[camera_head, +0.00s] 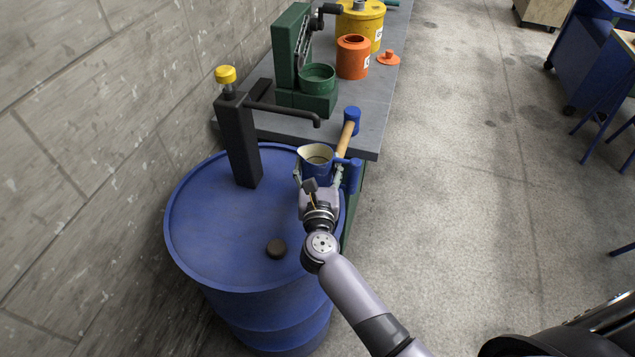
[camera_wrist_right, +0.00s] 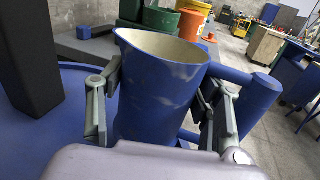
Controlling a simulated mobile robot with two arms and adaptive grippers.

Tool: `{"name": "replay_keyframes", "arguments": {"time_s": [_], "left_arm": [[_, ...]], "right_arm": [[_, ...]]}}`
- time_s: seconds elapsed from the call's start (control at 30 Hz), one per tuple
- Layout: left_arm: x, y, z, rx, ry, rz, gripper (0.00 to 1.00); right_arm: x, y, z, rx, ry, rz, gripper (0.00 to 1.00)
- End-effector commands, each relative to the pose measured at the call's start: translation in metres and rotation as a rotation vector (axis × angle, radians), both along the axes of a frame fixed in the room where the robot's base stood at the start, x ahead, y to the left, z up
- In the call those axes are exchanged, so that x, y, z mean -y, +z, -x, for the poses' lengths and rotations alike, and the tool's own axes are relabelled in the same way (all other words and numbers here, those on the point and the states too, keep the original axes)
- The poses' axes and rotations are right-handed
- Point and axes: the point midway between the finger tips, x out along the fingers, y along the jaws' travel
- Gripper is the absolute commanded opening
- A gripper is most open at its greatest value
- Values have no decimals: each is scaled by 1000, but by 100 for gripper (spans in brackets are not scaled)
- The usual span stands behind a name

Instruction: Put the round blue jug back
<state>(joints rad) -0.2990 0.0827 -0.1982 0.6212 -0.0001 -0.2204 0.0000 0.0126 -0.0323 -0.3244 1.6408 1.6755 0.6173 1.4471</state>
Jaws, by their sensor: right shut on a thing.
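The round blue jug (camera_head: 318,172) has a cream inside and a pouring lip. It stands roughly upright between the fingers of my right gripper (camera_head: 318,177), near the drum's far right edge. In the right wrist view, the jug (camera_wrist_right: 155,95) fills the middle, with a finger of the right gripper (camera_wrist_right: 160,108) on each side, shut on it. The jug's base is hidden, so I cannot tell whether it touches anything. My left gripper is not in view.
A blue drum (camera_head: 215,225) carries a black pump (camera_head: 240,140) with a spout and a dark cap (camera_head: 276,248). Behind is a grey bench (camera_head: 370,125) with a mallet (camera_head: 346,138), green press (camera_head: 290,50), orange can (camera_head: 352,57) and yellow can (camera_head: 368,25).

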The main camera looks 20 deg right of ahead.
Motion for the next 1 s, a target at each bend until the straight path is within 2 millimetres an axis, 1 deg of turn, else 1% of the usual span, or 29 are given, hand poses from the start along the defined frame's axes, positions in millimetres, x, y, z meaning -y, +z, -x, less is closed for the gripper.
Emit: {"name": "replay_keyframes", "arguments": {"time_s": [0.2, 0.3, 0.67, 0.7, 0.97, 1.0], "left_arm": [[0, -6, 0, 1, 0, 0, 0], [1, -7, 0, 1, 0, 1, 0], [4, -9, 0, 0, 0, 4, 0], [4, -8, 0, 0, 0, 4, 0], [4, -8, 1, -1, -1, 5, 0], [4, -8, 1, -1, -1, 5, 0]], "right_arm": [[0, -33, 0, 1, 2, 5, 19], [0, -42, -1, 3, 1, 2, 19], [0, -47, 0, 3, 1, 0, 19], [0, -46, 0, 0, 1, 0, 62], [0, -46, 0, 0, 0, 0, 80], [0, -46, 0, 0, 0, 0, 80]]}}
